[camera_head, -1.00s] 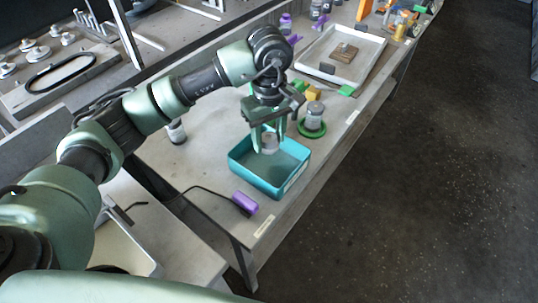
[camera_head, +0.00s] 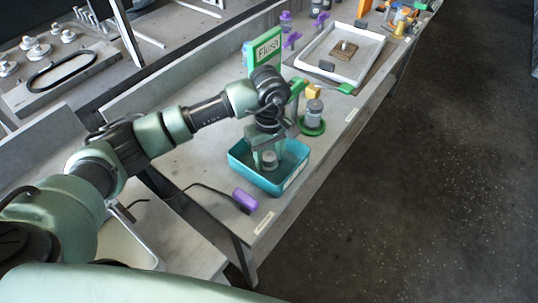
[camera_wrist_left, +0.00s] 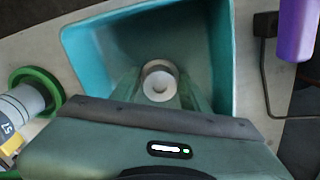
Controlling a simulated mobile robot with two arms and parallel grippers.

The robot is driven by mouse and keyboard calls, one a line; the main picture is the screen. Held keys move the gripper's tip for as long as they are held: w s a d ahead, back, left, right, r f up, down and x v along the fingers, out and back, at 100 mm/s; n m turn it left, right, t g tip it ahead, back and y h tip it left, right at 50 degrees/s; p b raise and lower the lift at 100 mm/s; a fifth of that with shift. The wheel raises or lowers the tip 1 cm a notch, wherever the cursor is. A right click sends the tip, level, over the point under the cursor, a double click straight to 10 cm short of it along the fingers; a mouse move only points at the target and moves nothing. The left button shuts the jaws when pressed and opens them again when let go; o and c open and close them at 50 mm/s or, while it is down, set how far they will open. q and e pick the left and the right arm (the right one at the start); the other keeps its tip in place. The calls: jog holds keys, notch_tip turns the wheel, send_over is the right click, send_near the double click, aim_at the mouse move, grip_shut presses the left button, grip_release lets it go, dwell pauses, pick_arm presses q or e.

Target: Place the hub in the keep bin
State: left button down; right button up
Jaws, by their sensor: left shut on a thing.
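The hub is a small grey round part (camera_head: 269,159) with a pale ring and a central dimple, which shows from above in the left wrist view (camera_wrist_left: 159,82). My left gripper (camera_head: 266,160) is shut on the hub and holds it down inside the teal bin (camera_head: 292,180). The bin's walls surround the fingertips, and its rim also shows in the left wrist view (camera_wrist_left: 82,40). I cannot tell whether the hub touches the bin floor. My right gripper is not in view.
A grey cylinder on a green ring base (camera_head: 313,118) stands just behind the bin. A purple block with a black cable (camera_head: 245,201) lies in front. The bench's right edge is close.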

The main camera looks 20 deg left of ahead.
aim_at(269, 156)
pick_arm(q)
jog(key=c, duration=0.7)
grip_release()
jog(key=shift+r+p, duration=0.2)
jog(key=shift+p, duration=0.15)
jog(key=shift+r, duration=0.35)
notch_tip(269, 156, up, 11)
jog(key=shift+r+b, duration=0.1)
jog(key=shift+b, duration=0.8)
